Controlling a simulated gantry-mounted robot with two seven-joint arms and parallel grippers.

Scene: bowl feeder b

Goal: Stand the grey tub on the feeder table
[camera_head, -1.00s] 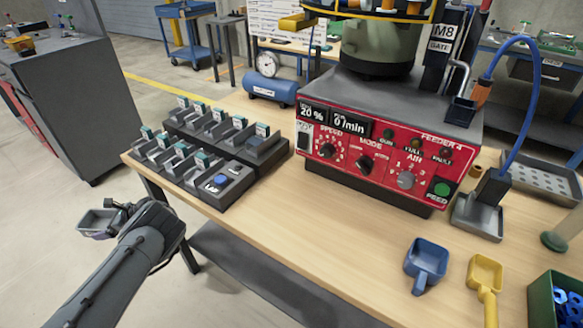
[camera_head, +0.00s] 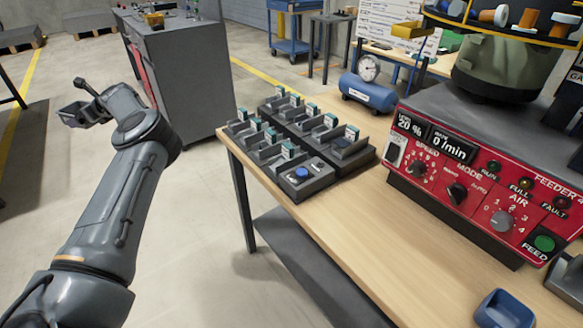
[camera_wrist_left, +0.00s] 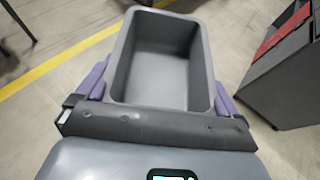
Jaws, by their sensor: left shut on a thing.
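The grey tub (camera_wrist_left: 160,60) is an open rectangular bin, and it looks empty in the left wrist view. My left gripper (camera_wrist_left: 160,95) is shut on it, with purple pads against its two sides. In the head view the tub (camera_head: 76,114) and my left gripper (camera_head: 92,108) are at the far left, above the floor and well left of the table. The feeder table (camera_head: 350,245) has a light wood top. My right gripper is not in view.
Two dark racks with several slots (camera_head: 290,140) stand at the table's left end. The red feeder control box (camera_head: 480,180) stands at the right. A blue scoop (camera_head: 503,310) lies near the front edge. A grey cabinet (camera_head: 185,75) stands behind my left arm. Bare wood lies between racks and box.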

